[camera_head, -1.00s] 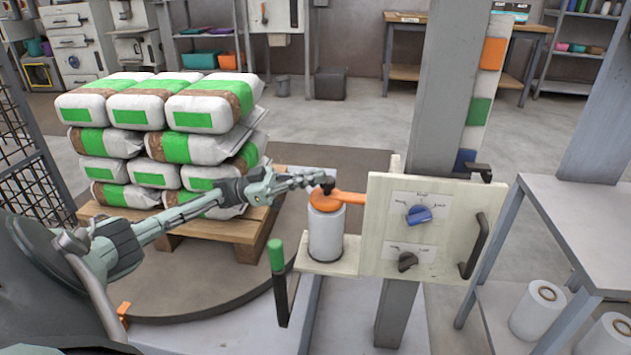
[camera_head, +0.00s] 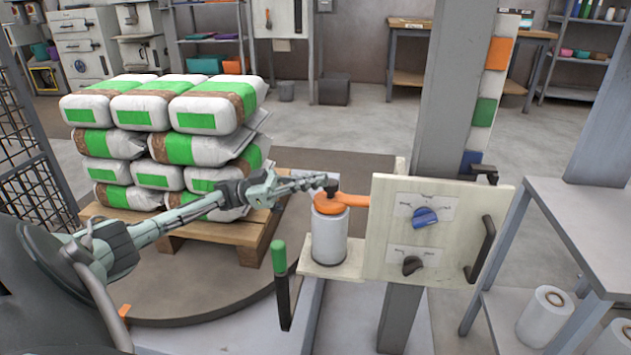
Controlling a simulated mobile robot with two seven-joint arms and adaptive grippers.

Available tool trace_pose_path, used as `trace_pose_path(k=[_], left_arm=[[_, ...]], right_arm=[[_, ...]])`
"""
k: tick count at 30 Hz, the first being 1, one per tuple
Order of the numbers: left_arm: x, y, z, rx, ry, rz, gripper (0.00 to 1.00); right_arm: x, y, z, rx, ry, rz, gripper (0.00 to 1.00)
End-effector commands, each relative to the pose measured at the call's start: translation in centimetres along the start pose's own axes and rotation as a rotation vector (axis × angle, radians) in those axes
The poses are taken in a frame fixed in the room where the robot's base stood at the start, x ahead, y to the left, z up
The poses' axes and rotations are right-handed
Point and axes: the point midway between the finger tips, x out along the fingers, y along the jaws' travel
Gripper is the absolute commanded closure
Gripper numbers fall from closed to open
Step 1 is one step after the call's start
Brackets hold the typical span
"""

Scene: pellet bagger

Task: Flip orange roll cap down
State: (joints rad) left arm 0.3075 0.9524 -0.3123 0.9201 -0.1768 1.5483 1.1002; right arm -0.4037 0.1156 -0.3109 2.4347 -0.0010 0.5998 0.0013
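The orange roll cap (camera_head: 350,199) is a flat orange arm with a round end. It lies about level over the top of a whitish film roll (camera_head: 329,236), which stands upright on a small shelf beside the control panel. My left gripper (camera_head: 325,183) reaches in from the left, its tips at the dark knob on top of the cap's round end. The fingers look close together, but whether they grip the knob or only touch it I cannot tell. My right gripper is not in view.
The panel (camera_head: 464,222) has a blue knob (camera_head: 425,217) and a dark knob (camera_head: 412,265). A green-handled lever (camera_head: 280,257) stands left of the roll. Stacked bags (camera_head: 160,150) on a pallet (camera_head: 240,232) are behind my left arm. A grey post (camera_head: 455,90) rises behind the panel.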

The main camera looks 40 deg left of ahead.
Motion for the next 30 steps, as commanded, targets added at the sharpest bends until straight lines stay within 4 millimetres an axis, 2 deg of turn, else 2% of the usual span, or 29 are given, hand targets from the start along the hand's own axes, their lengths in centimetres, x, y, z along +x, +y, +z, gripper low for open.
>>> trace_pose_path(k=[9, 15, 30], left_arm=[[2.0, -0.9, -6.1, 0.009, 0.007, 0.004, 1.00], [2.9, -1.3, -8.6, 0.010, 0.010, 0.003, 1.00], [3.1, -1.4, -9.3, 0.010, 0.013, 0.003, 1.00]], right_arm=[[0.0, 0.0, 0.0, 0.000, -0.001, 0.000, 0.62], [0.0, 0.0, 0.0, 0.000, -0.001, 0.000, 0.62], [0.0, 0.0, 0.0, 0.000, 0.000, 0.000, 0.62]])
